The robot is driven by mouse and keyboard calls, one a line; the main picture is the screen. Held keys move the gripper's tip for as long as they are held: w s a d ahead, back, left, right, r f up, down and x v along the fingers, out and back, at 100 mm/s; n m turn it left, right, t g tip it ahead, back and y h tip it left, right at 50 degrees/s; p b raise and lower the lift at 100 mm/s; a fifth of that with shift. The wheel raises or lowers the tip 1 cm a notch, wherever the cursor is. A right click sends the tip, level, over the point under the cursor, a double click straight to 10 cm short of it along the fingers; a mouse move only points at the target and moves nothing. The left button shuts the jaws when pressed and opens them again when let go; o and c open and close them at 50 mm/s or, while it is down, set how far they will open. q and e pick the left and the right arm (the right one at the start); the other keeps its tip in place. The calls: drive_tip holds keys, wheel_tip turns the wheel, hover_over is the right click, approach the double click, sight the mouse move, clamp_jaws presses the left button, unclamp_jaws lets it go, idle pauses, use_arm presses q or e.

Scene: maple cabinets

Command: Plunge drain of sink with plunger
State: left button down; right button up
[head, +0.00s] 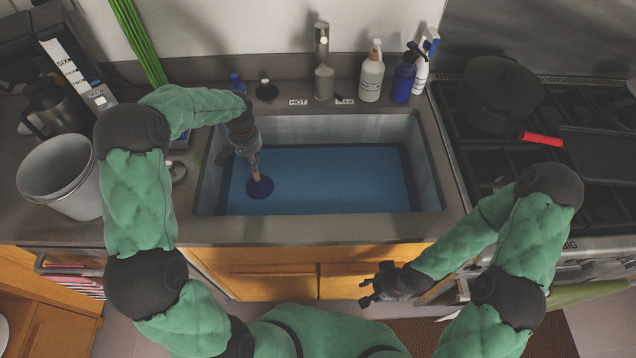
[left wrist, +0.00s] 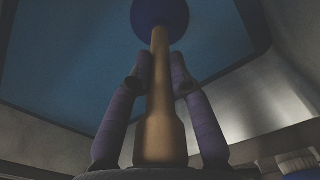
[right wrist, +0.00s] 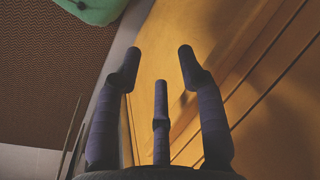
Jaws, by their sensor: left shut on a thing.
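The plunger has a wooden handle and a dark blue cup (head: 260,188). My left gripper (head: 251,155) is shut on its handle (left wrist: 159,90), above the left part of the sink. In the left wrist view the handle runs between the fingers and the cup (left wrist: 160,14) lies beyond the fingertips. The sink (head: 430,180) is a grey basin with a blue bottom. The cup is over the blue bottom; I cannot tell if it touches it. The drain is not visible. My right gripper (head: 372,288) is empty and open in front of the cabinet, with fingers apart in the right wrist view (right wrist: 158,70).
The faucet (head: 322,65) stands behind the sink, with spray bottles (head: 372,75) to its right. A grey bucket (head: 62,175) stands on the counter at left. The stove (head: 520,160) with a black pot (head: 500,92) is at right. Wooden cabinet doors (head: 270,275) are below the sink.

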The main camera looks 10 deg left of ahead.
use_arm(q)
drive_tip(key=shift+f, duration=0.1)
idle(0.3)
drive_tip(key=shift+r+p, duration=0.3)
drive_tip(key=shift+r, duration=0.5)
drive_tip(key=shift+p, duration=0.3)
wheel_tip(320, 180, up, 20)
drive_tip(key=p, duration=1.3)
drive_tip(key=shift+p, duration=0.3)
